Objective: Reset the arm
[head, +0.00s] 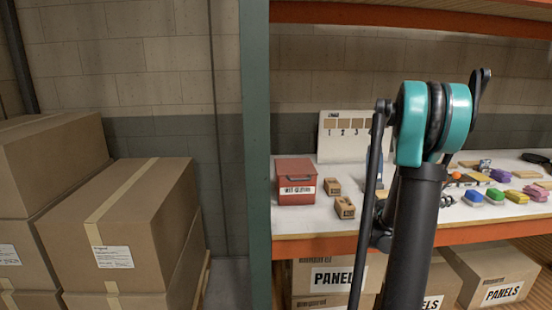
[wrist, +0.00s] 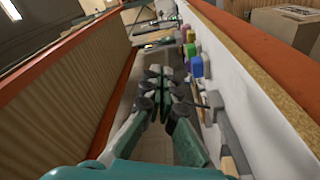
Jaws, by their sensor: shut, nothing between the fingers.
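My gripper (wrist: 160,75) shows in the wrist view with its dark fingertips together and nothing between them. It lies alongside the white shelf top (wrist: 237,88) and the colored blocks there. In the head view my arm, dark with a teal joint, stands upright in front of the shelf and hides part of it. I cannot make out the gripper in the head view.
The white shelf board (head: 300,222) holds a red box (head: 295,181), small brown blocks (head: 345,207), a numbered panel (head: 343,133) and several colored blocks (head: 495,196). A green post (head: 256,150) stands left of it. Large cartons (head: 125,230) fill the left.

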